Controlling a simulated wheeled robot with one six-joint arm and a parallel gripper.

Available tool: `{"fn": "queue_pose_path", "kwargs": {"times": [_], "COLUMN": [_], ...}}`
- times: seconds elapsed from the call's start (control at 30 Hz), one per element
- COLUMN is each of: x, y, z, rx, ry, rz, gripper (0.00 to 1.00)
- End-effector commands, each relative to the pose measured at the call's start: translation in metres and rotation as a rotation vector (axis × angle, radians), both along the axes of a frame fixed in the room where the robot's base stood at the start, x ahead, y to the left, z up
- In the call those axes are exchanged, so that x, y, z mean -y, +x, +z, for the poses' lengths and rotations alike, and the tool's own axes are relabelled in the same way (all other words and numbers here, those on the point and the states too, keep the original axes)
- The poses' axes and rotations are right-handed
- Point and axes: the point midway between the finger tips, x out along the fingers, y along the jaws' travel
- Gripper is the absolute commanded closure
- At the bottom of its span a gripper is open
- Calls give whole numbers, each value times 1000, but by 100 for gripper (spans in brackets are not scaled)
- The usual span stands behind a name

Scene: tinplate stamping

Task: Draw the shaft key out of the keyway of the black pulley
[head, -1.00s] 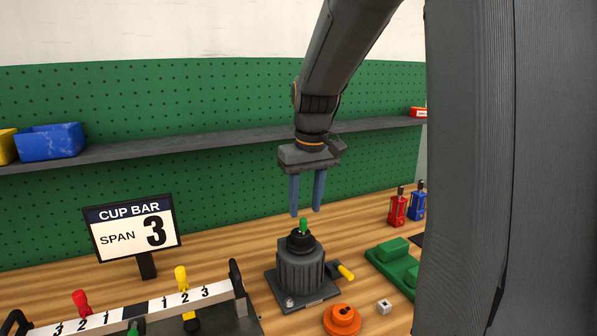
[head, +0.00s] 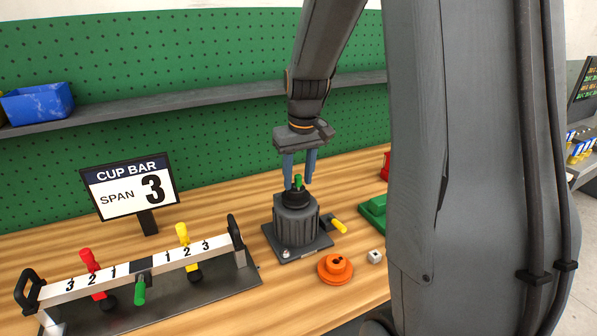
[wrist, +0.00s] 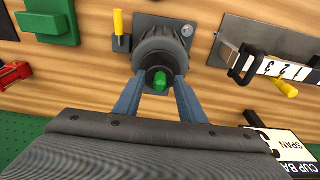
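The green shaft key (head: 298,180) stands upright out of the black top of the pulley (head: 294,199), on a dark grey ribbed body fixed to a base plate. In the wrist view the key (wrist: 160,82) shows as a green end at the pulley's centre. My gripper (head: 299,186) is above the pulley, pointing down, with its two blue fingers apart. The fingers (wrist: 160,77) appear on either side of the key, with gaps between them and it. How deep the key sits in the keyway is hidden.
A yellow-handled part (head: 338,226) sticks out beside the base plate. An orange round part (head: 335,268) and a small pale cube (head: 375,257) lie in front. A numbered bar (head: 130,272) with coloured pegs stands left, below the CUP BAR sign (head: 130,184). A green block (head: 374,211) is right.

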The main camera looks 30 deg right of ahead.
Motion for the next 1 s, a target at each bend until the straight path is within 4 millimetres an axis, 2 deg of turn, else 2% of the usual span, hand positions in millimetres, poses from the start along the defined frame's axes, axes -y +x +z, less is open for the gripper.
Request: {"fn": "queue_pose_path", "kwargs": {"times": [0.1, 0.3, 0.33, 1.0], "x": [0, 0, 0, 0], "y": [0, 0, 0, 0], "z": [0, 0, 0, 13], "rx": [0, 0, 0, -1], "ry": [0, 0, 0, 0], "rz": [0, 0, 0, 0], "gripper": [63, 97, 100, 100]}}
